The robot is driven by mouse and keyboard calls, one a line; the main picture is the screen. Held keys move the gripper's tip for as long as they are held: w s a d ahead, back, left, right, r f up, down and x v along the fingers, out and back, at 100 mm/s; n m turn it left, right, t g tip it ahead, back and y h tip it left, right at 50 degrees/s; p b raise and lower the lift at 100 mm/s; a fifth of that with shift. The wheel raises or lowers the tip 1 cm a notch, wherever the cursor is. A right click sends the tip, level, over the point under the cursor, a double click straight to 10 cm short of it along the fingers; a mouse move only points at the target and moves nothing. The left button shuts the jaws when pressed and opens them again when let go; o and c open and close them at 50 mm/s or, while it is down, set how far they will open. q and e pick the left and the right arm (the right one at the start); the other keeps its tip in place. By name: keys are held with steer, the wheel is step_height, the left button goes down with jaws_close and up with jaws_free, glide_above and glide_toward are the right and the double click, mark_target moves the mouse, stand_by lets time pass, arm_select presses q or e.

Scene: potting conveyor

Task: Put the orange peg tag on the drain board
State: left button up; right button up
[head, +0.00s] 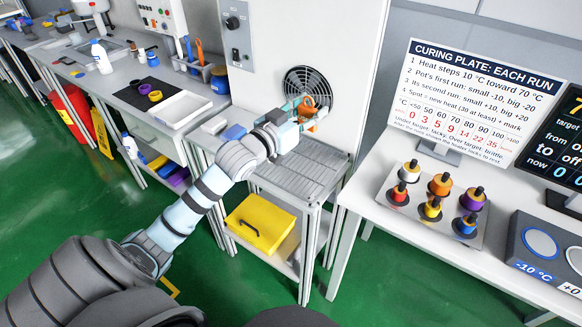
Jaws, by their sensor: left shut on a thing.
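My left gripper (301,112) is at the upper middle of the head view, in front of the round fan grille. It is shut on a small orange thing (308,124), which looks like the orange peg tag; my fingers cover part of it. The drain board (312,176) is the grey ridged surface on the narrow stand, below and just in front of the gripper. The ridged part that shows is bare. The orange thing appears above the board's far side; the exact gap is hard to tell. My right gripper is not in view.
A tray (396,220) of several coloured knobbed pieces stands on the white table at right, beside a curing chart (470,95) and a heater (548,250). A yellow case (260,224) lies on the shelf below the board.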

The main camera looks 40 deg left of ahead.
arm_select(q)
steer(key=shift+n+y, duration=0.5)
steer(key=shift+y, duration=0.3)
steer(key=a+f+b, duration=0.1)
steer(key=f+b, duration=0.1)
steer(key=f, duration=0.4)
steer(key=w+a+f+b, duration=0.1)
steer(key=f+b, duration=0.2)
steer(key=f, duration=0.3)
steer(key=w+a+f+b, duration=0.1)
steer(key=f+b, duration=0.1)
steer(key=f, duration=0.5)
steer(key=shift+w+b, duration=0.2)
steer(key=shift+b, duration=0.15)
steer(key=shift+r, duration=0.2)
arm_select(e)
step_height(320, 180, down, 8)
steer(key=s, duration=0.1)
arm_select(q)
steer(key=shift+f, duration=0.1)
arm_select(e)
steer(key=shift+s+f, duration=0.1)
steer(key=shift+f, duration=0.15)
arm_select(q)
steer(key=o, duration=1.1)
steer(key=shift+c, duration=0.2)
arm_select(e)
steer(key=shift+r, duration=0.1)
